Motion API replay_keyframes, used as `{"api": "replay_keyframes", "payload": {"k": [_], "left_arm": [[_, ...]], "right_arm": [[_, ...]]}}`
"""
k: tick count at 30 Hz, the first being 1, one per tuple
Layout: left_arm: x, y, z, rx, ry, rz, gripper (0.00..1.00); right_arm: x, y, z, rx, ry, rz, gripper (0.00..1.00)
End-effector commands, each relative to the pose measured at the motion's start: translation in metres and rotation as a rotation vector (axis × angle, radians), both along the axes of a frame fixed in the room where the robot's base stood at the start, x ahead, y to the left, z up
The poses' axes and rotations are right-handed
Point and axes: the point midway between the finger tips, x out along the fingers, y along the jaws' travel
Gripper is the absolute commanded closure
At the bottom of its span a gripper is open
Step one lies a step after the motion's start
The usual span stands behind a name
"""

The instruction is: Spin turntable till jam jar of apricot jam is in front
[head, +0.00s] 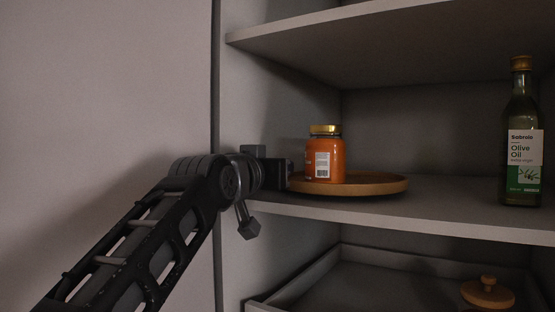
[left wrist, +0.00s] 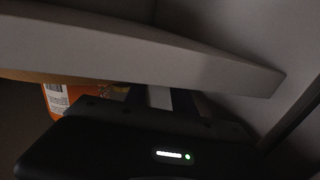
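A round wooden turntable (head: 385,184) sits on the middle shelf near its front edge. One jar (head: 323,160) with orange contents, a gold lid and a white barcode label stands upright on its left part. Its name is not readable, so I cannot tell the flavour. My left gripper (head: 284,174) is at the turntable's left edge, beside the jar; I cannot tell whether it touches. The jar also shows, partly cut off, in the left wrist view (left wrist: 56,98). My left fingers are mostly hidden there behind the gripper body. My right gripper is not in view.
An olive oil bottle (head: 523,140) stands at the right on the same shelf (head: 430,215). Another shelf (head: 400,35) hangs above. A cabinet side panel (head: 222,100) is close to my left arm. Below is a tray or drawer with a wooden knobbed lid (head: 488,292).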

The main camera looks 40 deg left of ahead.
Motion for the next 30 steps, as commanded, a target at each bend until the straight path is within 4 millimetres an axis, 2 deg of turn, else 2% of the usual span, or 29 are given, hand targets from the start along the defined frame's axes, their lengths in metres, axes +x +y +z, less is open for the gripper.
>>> {"api": "replay_keyframes", "payload": {"k": [4,13,24,30], "left_arm": [[0.012,0.0045,0.0013,0.0,0.0,0.0,0.69],[0.0135,0.0049,0.0,0.001,-0.001,0.0,0.7],[0.0135,0.0048,0.0,0.001,-0.001,0.0,1.0],[0.0134,0.0047,0.0,0.001,-0.001,0.0,1.0]], "right_arm": [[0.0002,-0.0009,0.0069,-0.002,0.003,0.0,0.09],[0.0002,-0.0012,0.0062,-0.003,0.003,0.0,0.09],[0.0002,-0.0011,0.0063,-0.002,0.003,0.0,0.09],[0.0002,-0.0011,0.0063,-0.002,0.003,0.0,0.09]]}}
